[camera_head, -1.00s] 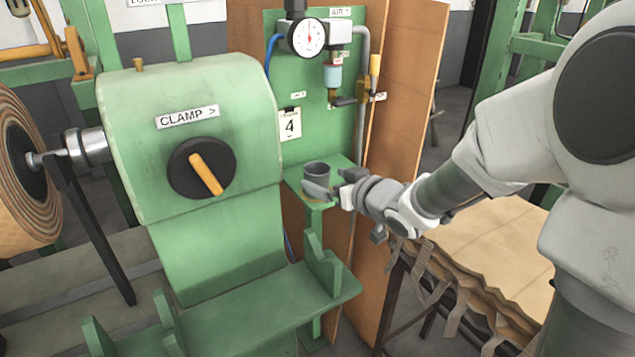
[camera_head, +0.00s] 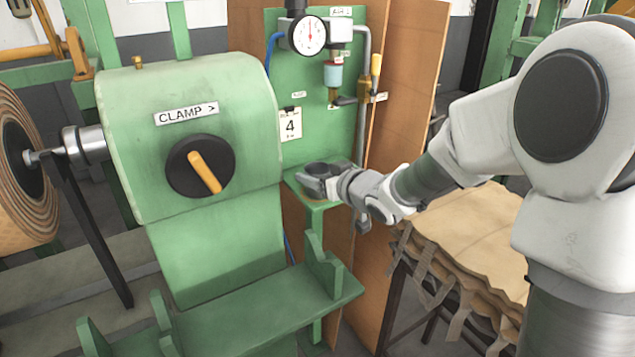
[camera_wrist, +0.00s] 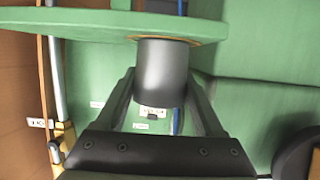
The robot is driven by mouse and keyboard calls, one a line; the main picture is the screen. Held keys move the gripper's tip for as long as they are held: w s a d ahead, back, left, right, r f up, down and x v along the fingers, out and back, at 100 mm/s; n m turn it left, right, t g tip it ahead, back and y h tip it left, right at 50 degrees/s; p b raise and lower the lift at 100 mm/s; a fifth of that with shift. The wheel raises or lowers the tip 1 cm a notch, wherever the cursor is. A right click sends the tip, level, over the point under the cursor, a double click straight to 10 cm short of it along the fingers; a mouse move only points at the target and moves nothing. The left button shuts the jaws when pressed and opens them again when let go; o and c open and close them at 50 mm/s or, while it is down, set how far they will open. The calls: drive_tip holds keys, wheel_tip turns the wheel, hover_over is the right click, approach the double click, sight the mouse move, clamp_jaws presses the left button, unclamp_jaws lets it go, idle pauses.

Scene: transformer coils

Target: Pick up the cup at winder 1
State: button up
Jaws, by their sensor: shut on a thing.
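A small dark grey cup (camera_head: 316,168) is at the green shelf (camera_head: 313,203) beside the green machine; its round rim shows, while fingers hide most of its side. In the wrist view the cup (camera_wrist: 163,75) is between the two fingers, its base against or very near the shelf (camera_wrist: 90,27); I cannot tell if there is a gap. My gripper (camera_head: 320,181) reaches in from the right and is shut on the cup. The wrist view shows a finger on each side (camera_wrist: 162,88).
The clamp machine (camera_head: 190,130) with its black knob stands close to the left of the shelf. Behind the shelf is a green panel with a gauge (camera_head: 308,35) and pipe. A brown board (camera_head: 405,80) and a stack of brown sheets (camera_head: 465,240) are to the right.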

drive_tip(key=shift+c, duration=1.4)
